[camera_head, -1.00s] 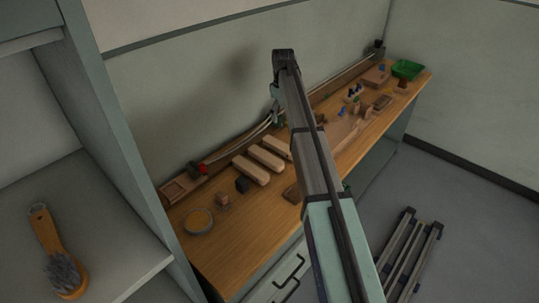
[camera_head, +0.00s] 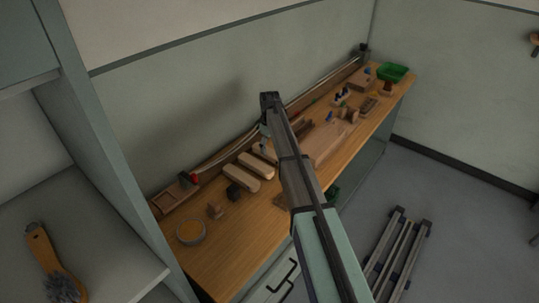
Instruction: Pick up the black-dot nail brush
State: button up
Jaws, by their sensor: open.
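No black dot can be made out on any block, so I cannot tell which thing is the black-dot nail brush. Small wooden pieces (camera_head: 348,114) lie farther along the bench. My arm hides part of the bench middle.
A brush with grey bristles (camera_head: 50,262) lies on the shelf at left. A round dish (camera_head: 190,232), a dark block (camera_head: 233,191) and a small wooden piece (camera_head: 214,211) stand on the near bench. A green tray (camera_head: 393,73) is at the far end. A metal frame (camera_head: 397,253) lies on the floor.

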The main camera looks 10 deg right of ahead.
aim_at(270, 152)
jog(key=shift+s+f+p, duration=0.1)
jog(key=shift+f+p, duration=0.9)
jog(key=shift+f, duration=1.4)
jog(key=shift+c, duration=0.3)
jog(key=c, duration=1.3)
